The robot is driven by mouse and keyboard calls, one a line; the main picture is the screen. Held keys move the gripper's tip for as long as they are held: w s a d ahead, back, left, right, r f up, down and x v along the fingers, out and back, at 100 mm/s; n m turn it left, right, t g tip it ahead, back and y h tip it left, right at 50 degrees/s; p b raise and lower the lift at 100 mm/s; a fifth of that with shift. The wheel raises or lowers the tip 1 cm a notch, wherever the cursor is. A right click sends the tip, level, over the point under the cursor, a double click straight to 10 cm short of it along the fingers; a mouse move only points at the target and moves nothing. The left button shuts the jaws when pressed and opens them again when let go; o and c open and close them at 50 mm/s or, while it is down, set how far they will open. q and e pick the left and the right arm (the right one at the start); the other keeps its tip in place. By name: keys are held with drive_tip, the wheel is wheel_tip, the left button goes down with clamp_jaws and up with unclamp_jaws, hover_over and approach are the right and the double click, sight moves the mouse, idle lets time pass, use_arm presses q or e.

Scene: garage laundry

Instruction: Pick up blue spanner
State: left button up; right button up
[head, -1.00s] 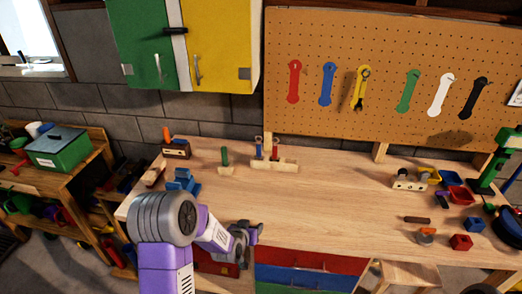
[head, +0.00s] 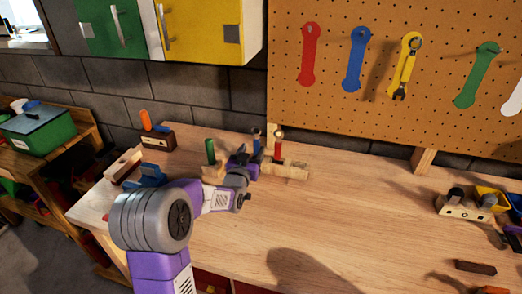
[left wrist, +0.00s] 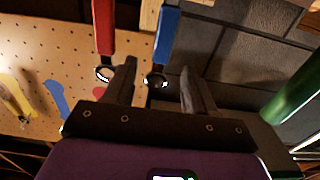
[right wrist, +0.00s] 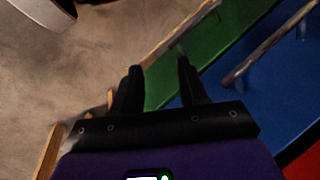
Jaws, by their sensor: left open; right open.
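The blue spanner (head: 256,146) stands upright in a wooden holder block (head: 291,171), beside a red-handled spanner (head: 278,150). My left gripper (head: 244,160) is open and close in front of the blue spanner, partly covering it. In the left wrist view the blue handle (left wrist: 166,36) and its metal ring end lie between the two open fingers of the left gripper (left wrist: 158,70); its depth between the fingers is unclear. The red spanner (left wrist: 104,35) lies just outside the left-hand finger. My right gripper (right wrist: 158,75) is open and empty, low beside coloured drawers.
A green-handled tool (head: 210,150) stands left of the gripper and looms at the right of the left wrist view (left wrist: 298,88). A blue vise-like object (head: 147,176) sits further left. The pegboard (head: 440,110) is behind. The bench middle (head: 350,220) is clear.

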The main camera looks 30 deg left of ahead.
sight(256, 142)
use_arm(q)
drive_tip(key=shift+b+x, duration=0.4)
drive_tip(key=shift+x, duration=2.75)
drive_tip(key=shift+c, duration=0.4)
